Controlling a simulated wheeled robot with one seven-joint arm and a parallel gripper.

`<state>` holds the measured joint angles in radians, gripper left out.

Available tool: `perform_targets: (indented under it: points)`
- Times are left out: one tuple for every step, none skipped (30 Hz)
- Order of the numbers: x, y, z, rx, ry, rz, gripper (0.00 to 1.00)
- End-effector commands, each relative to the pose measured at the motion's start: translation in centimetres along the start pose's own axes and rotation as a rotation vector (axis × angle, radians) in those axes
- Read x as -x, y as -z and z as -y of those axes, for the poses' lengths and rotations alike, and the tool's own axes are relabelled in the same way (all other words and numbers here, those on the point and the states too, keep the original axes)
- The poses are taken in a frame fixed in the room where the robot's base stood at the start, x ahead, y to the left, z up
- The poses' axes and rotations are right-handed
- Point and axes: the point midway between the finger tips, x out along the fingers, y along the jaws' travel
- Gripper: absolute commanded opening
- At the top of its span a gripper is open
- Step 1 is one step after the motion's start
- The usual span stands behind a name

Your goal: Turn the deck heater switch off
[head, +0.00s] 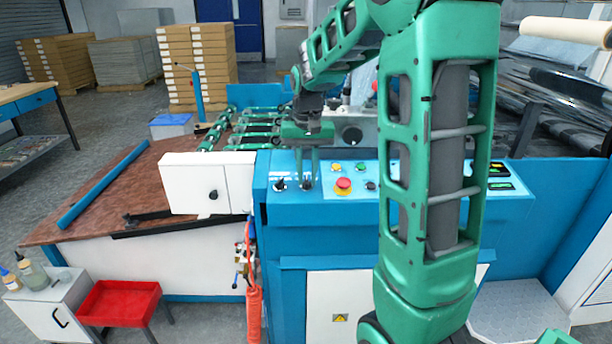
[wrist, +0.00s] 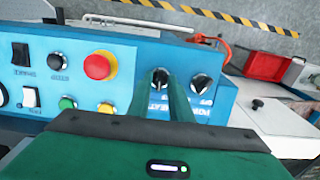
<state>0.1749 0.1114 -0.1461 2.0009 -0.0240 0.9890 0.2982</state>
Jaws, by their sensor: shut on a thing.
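The deck heater switch (wrist: 160,79) is a small black rotary knob on the blue control panel (head: 430,209). Its label, upside down in the wrist view, is partly covered and only some letters show. My gripper (head: 307,178) reaches down over this knob, with its green fingers shut on either side of it in the wrist view (wrist: 162,84). The fingers hide much of the knob, so I cannot tell its exact pointing. A second black rotary knob (wrist: 201,83) sits beside it, clear of the fingers; in the head view it is on the left (head: 280,186).
A red mushroom button (wrist: 100,65) and several smaller buttons and switches sit close by on the panel. A white box (head: 190,183) stands left of the panel above a brown table (head: 100,195). My own arm hides part of the panel's right half.

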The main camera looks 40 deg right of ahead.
Motion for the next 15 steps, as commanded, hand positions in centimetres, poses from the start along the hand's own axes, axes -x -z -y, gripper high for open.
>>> perform_targets:
  points:
    - [-0.12, -0.16, -0.03, 0.042, -0.011, 0.005, 0.00]
    - [-0.13, -0.16, -0.02, 0.070, -0.016, 0.006, 0.00]
    - [-0.14, -0.16, -0.01, 0.106, -0.023, 0.006, 0.00]
    - [-0.14, -0.17, 0.01, 0.132, -0.029, 0.006, 0.00]
    - [-0.14, -0.18, 0.04, 0.160, -0.033, 0.006, 0.00]
    - [-0.15, -0.18, 0.04, 0.193, -0.040, 0.006, 0.00]
    - [-0.16, -0.18, 0.03, 0.217, -0.045, 0.006, 0.00]
    - [-0.16, -0.18, 0.04, 0.242, -0.049, 0.006, 0.00]
    - [-0.17, -0.20, 0.07, 0.273, -0.055, 0.007, 0.00]
    - [-0.17, -0.20, 0.08, 0.296, -0.059, 0.007, 0.00]
    - [-0.17, -0.21, 0.09, 0.318, -0.063, 0.007, 0.00]
    - [-0.18, -0.22, 0.10, 0.345, -0.068, 0.007, 0.00]
    - [-0.18, -0.23, 0.09, 0.363, -0.072, 0.007, 0.00]
    - [-0.19, -0.23, 0.08, 0.380, -0.075, 0.007, 0.00]
    - [-0.19, -0.24, 0.08, 0.403, -0.080, 0.008, 0.00]
